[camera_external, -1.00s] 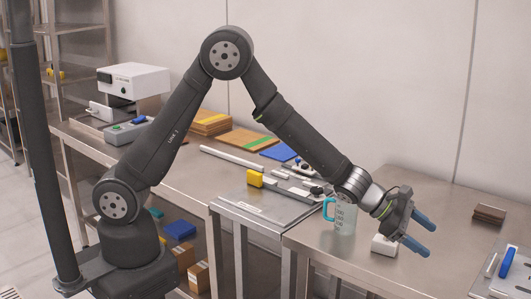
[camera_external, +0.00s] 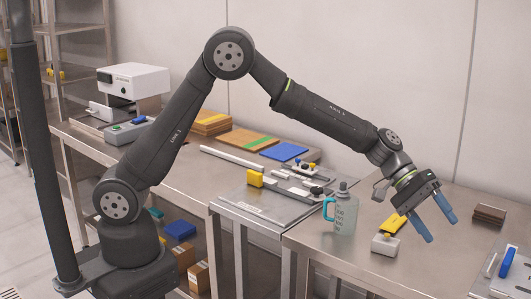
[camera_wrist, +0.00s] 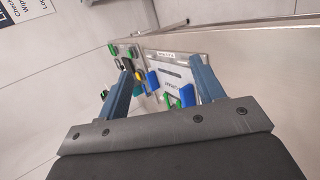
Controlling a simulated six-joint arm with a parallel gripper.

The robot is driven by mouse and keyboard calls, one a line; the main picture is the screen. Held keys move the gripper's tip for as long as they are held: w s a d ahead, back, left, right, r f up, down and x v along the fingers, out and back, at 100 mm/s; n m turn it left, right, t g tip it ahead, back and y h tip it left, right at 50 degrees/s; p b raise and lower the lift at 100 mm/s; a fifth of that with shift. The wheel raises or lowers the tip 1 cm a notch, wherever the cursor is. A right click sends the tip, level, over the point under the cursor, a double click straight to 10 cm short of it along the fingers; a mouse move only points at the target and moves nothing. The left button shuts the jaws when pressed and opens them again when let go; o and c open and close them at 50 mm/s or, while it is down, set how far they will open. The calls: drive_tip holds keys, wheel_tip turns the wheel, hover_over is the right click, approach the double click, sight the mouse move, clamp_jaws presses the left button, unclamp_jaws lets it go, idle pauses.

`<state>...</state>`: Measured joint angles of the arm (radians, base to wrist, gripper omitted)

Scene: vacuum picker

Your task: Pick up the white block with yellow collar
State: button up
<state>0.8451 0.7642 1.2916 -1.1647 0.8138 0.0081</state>
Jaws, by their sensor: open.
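The white block (camera_external: 384,246) sits on the steel table in the external view, with a small yellow part on its top. My gripper (camera_external: 441,231) is above and to the right of it in that picture, with its two blue fingers spread and pointing down to the right. Nothing is between the fingers. The wrist view also shows my gripper (camera_wrist: 162,61) open and empty. I cannot make out the white block in the wrist view.
A clear bottle with a teal handle (camera_external: 342,212) stands left of the block. A yellow item (camera_external: 394,223) lies just behind the block. Brown blocks (camera_external: 489,214) and a board with a blue-handled tool (camera_external: 508,262) are at the right. Bare table lies between.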

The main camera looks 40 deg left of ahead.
drive_tip(key=w+a+m+y, duration=0.3)
drive_tip(key=a+m+y, duration=0.3)
drive_tip(key=m, duration=0.4)
drive_tip(key=r+m+t+y, duration=0.1)
drive_tip(key=m+t+y, duration=0.1)
drive_tip(key=m+y, duration=0.3)
hover_over(387, 236)
drive_tip(key=f, duration=1)
drive_tip(key=shift+w+a+f, duration=0.15)
drive_tip(key=shift+a+f, duration=0.05)
drive_tip(key=shift+d+f, duration=0.15)
drive_tip(key=shift+f, duration=3)
drive_tip(key=c, duration=1)
drive_tip(key=shift+c, duration=0.5)
drive_tip(key=shift+r, duration=0.15)
